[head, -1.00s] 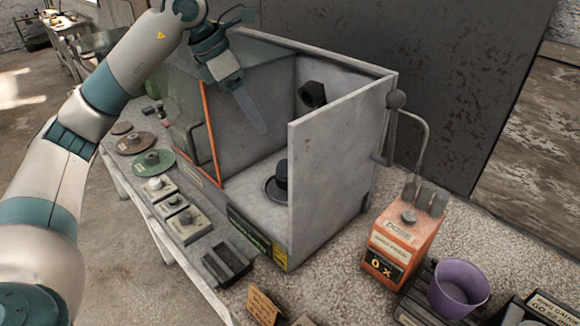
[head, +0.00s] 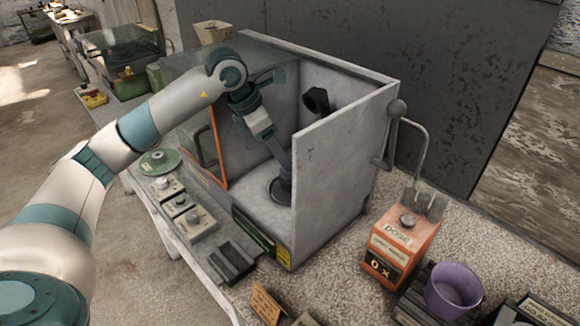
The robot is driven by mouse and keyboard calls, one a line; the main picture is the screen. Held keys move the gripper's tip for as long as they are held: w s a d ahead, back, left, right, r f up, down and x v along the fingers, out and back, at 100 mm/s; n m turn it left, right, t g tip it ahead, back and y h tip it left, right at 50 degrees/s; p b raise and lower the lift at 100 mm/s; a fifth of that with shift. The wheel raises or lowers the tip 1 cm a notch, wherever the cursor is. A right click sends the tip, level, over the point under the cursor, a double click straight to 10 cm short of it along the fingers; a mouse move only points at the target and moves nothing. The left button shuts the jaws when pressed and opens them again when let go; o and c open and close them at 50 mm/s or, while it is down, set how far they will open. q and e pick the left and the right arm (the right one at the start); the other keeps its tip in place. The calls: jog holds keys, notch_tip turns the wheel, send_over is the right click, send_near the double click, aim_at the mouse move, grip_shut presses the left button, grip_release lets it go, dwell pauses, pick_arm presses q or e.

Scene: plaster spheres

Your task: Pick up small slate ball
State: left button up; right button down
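I cannot single out the small slate ball for certain. Several small rounded grey pieces sit on square pads along the bench's left edge: a pale one (head: 162,182), a darker one (head: 181,199) and another grey one (head: 194,217). My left gripper (head: 286,172) reaches down inside the open grey cabinet (head: 340,165). Its tip is at a dark upright piece on a round dark base (head: 277,190) on the cabinet floor. The tip overlaps that piece, and I cannot tell whether it touches or whether the fingers are open. My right gripper is not in view.
The cabinet's side walls stand close around my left gripper. A dark nozzle (head: 316,100) juts from its back wall. An orange dose box (head: 400,245) and a purple cup (head: 453,288) stand to the right. A green disc (head: 160,161) lies at the left.

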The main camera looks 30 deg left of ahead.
pick_arm(q)
jog(key=shift+w+d+f, duration=0.15)
jog(key=shift+f, duration=0.35)
jog(key=shift+f, duration=0.1)
jog(key=shift+w+d+f+p, duration=0.2)
jog(key=shift+f+p, duration=0.4)
jog(key=shift+p, duration=0.3)
jog(key=p+x, duration=0.1)
jog(key=x, duration=0.1)
jog(key=shift+w+d+f+p, duration=0.1)
jog(key=shift+f+p, duration=0.2)
jog(key=shift+f, duration=0.1)
jog(key=shift+w+f, duration=0.15)
jog(key=shift+f, duration=0.25)
jog(key=c, duration=1.3)
